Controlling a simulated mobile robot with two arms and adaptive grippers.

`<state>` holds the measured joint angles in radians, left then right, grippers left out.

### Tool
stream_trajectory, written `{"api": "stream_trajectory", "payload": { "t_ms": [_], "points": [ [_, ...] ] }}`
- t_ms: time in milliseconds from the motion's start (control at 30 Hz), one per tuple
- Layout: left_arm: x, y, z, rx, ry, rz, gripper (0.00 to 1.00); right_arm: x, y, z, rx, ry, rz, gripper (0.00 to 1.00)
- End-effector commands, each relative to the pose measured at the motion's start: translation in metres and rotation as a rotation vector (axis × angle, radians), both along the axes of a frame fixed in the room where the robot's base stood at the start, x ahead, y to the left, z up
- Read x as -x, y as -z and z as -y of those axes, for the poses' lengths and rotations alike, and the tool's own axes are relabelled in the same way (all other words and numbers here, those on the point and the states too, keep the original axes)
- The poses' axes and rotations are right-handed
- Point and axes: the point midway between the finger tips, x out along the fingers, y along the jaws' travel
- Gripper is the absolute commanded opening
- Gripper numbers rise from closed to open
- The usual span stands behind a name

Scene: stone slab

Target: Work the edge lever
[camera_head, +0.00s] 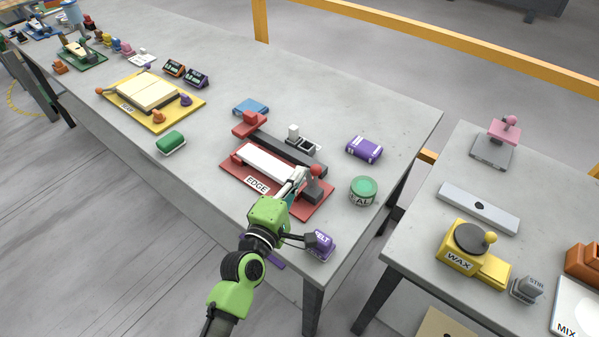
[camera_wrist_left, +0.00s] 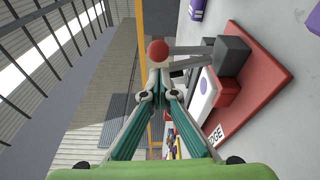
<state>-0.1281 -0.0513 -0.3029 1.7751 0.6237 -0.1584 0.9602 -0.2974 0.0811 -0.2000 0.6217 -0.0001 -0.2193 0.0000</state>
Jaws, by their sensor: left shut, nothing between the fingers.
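The edge device is a red base (camera_head: 311,210) labelled EDGE, with a white strip (camera_head: 272,163) and a dark bar across it. Its lever has a red ball knob (camera_head: 316,170) at the right end. In the left wrist view the knob (camera_wrist_left: 158,51) is just beyond my fingertips, and a grey lever arm (camera_wrist_left: 190,50) runs right from it to a dark block (camera_wrist_left: 231,56). My left gripper (camera_head: 301,175) is shut and empty, its tips close beside the knob. I cannot tell whether they touch it. My right gripper is not in view.
A purple FELT block (camera_head: 321,244) stands beside my left wrist at the front edge. A green round tin (camera_head: 363,190) and a purple box (camera_head: 364,149) are right of the device. A green item (camera_head: 171,142) lies left. A gap separates the second table (camera_head: 420,237).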

Motion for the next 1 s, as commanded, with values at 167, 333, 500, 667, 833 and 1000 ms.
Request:
{"api": "stream_trajectory", "payload": {
  "t_ms": [167,333,500,667,833,1000],
  "points": [
    [0.0008,0.0002,0.0044,0.000,-0.001,0.000,0.00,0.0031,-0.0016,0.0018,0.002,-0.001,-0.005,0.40],
    [0.0009,0.0003,0.0042,-0.001,-0.001,0.000,0.00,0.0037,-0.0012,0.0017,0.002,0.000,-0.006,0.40],
    [0.0012,0.0002,0.0044,-0.005,-0.001,0.003,0.00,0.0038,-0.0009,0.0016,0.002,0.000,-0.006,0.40],
    [0.0025,-0.0001,0.0062,-0.033,-0.001,0.023,0.00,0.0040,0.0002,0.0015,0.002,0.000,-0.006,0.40],
    [0.0036,-0.0009,0.0080,-0.053,-0.001,0.038,0.00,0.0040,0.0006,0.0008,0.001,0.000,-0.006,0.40],
    [0.0047,-0.0015,0.0096,-0.073,-0.001,0.054,0.00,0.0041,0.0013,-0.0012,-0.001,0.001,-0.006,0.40]
  ]
}}
